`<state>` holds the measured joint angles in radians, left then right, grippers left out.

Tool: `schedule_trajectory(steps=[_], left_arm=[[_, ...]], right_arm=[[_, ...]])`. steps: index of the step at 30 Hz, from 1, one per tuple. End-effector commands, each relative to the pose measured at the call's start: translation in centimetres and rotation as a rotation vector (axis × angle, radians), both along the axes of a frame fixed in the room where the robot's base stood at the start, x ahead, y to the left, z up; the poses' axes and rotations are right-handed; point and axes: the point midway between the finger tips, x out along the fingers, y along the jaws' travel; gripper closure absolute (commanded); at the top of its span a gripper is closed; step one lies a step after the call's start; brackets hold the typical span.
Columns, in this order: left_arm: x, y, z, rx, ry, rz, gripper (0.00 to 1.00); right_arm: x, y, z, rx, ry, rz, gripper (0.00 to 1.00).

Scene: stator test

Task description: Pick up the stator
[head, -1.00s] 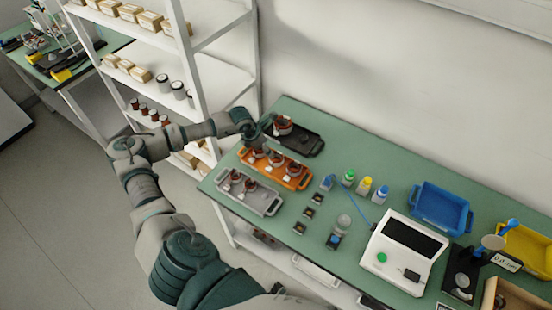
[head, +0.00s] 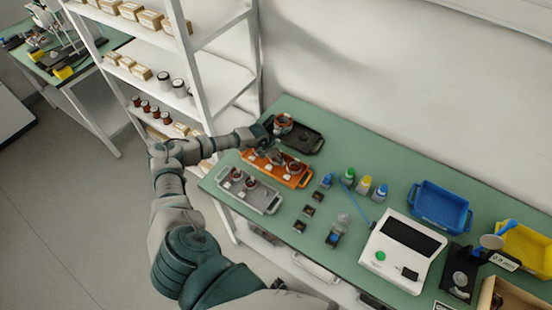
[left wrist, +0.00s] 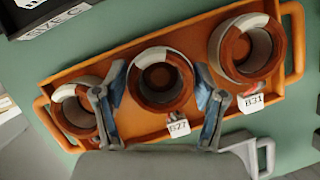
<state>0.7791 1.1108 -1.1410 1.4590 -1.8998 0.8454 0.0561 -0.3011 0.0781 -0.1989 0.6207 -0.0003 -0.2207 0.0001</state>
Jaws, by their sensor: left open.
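In the left wrist view, an orange tray (left wrist: 150,127) holds three copper-and-white ring-shaped stators in a row: a left one (left wrist: 76,108), a middle one (left wrist: 162,80) and a right one (left wrist: 245,50). My left gripper (left wrist: 159,86) is open, one finger on each side of the middle stator; whether they touch it I cannot tell. White tags lie by the middle and right stators. In the head view, my left gripper (head: 268,148) is over the orange tray (head: 303,183) and partly hides its stators. My right gripper is not in view.
A black tray (head: 313,141) with one stator lies behind, and a grey tray (head: 262,202) with two stators in front. Bottles, a white tester (head: 402,250) and a blue bin (head: 440,207) stand to the right. White shelving (head: 200,60) stands left of the green table.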

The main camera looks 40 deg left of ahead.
Motion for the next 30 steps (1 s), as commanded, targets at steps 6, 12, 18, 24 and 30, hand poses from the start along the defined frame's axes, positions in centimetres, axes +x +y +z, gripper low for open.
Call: schedule_trajectory(steps=[6, 12, 18, 24, 30], left_arm=[[0.0, 0.1, 0.0, -0.001, 0.0, 0.001, 0.65], [0.1, 0.1, 0.0, -0.002, -0.001, 0.001, 0.88], [0.0, 0.1, 0.2, -0.002, -0.001, 0.001, 0.88], [0.1, 0.1, 2.2, 0.0, -0.003, 0.0, 0.88], [-2.0, -1.2, 3.7, 0.001, 0.002, -0.005, 0.88]], right_arm=[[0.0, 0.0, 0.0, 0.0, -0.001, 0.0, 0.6], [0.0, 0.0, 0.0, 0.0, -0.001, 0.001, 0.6], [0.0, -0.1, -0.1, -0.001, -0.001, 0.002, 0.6], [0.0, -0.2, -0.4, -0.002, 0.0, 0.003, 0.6], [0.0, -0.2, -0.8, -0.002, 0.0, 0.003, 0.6]])
